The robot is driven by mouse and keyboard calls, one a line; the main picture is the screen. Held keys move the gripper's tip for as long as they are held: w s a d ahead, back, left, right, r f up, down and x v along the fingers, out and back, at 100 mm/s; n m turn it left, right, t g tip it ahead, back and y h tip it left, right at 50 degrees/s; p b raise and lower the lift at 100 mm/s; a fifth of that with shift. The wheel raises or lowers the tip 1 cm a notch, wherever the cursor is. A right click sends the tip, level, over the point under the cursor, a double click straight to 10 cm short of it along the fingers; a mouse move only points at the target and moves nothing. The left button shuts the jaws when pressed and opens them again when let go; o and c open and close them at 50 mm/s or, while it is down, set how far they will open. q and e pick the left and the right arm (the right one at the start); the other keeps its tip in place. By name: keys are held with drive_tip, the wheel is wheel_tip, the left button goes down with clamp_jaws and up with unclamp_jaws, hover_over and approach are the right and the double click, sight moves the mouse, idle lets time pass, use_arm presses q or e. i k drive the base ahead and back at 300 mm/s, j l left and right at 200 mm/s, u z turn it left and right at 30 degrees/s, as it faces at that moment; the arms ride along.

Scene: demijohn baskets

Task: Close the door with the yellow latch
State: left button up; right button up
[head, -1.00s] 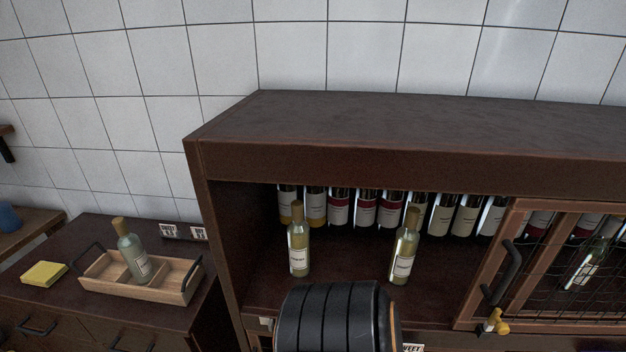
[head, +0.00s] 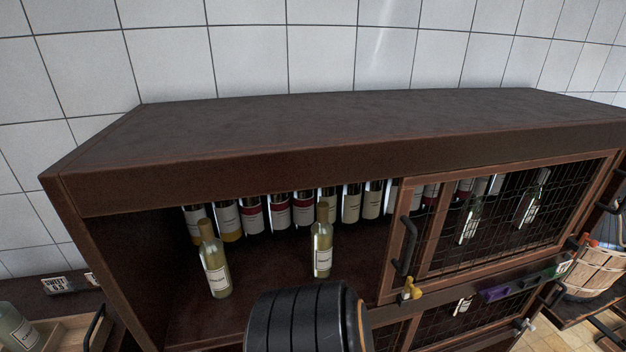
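The sliding mesh door (head: 410,228) has a wooden frame, a dark handle (head: 403,246) and a yellow latch (head: 411,288) at its lower left corner. It covers the right part of the cabinet's upper shelf. The left part of that shelf is open. A black rounded part of my own arm shows at the bottom middle, in front of the shelf edge. Neither gripper's fingers show in the head view.
Two pale bottles, one at the left (head: 214,262) and one at the middle (head: 322,243), stand near the front of the open shelf. A row of bottles (head: 278,212) stands behind them. A basket (head: 598,268) stands at the far right. A wooden tray (head: 62,335) is at lower left.

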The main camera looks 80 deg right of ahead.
sight(400, 220)
drive_tip(key=z, duration=4.1)
